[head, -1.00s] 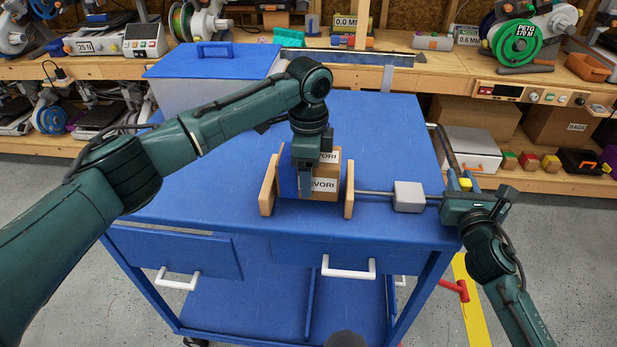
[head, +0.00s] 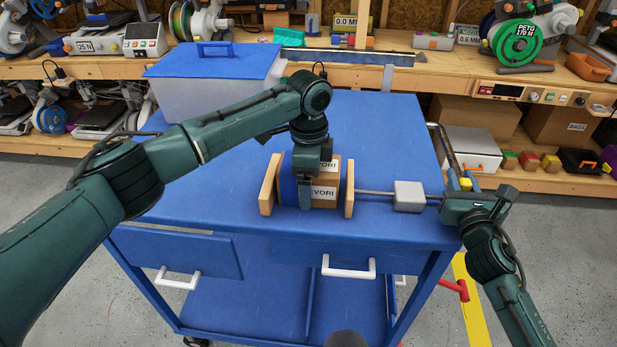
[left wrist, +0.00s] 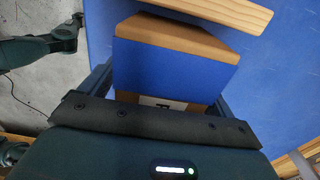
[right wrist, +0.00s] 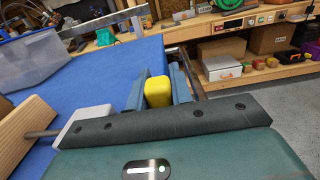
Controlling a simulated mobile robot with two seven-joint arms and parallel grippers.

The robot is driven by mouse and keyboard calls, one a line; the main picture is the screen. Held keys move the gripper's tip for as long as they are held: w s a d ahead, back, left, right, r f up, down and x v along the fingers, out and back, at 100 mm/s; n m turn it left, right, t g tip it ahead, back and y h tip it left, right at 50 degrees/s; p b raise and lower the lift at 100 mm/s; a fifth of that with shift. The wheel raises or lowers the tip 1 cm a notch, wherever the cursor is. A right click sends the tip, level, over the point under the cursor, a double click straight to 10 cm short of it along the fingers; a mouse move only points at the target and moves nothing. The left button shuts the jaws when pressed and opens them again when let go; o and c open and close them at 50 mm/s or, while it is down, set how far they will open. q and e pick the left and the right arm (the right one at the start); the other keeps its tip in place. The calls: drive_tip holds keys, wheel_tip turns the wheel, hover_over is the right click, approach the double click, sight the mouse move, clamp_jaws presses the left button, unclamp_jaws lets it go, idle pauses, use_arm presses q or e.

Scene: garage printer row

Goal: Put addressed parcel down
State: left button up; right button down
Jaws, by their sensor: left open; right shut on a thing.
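The parcel is a brown box (head: 329,203) with a blue band and a white label, partly readable as "VORI". In the head view it stands between two upright wooden plates (head: 268,185) on the blue cart top. My left gripper (head: 304,196) reaches down over the parcel. It is open, with the banded parcel between its fingers in the left wrist view (left wrist: 175,70), and it hides part of the box. My right gripper (head: 463,186) is at the cart's right edge, shut on a yellow block (right wrist: 158,91).
A rod with a pale grey block (head: 409,196) runs from the right plate toward my right gripper. A clear bin with a blue lid (head: 215,62) stands at the back left. The blue cart top (head: 385,130) is bare behind the plates. A workbench with printers lies beyond.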

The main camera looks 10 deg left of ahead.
use_arm(q)
drive_tip(key=shift+r, duration=0.1)
wheel_tip(320, 180, up, 12)
drive_tip(key=shift+r, duration=0.1)
idle(0.4)
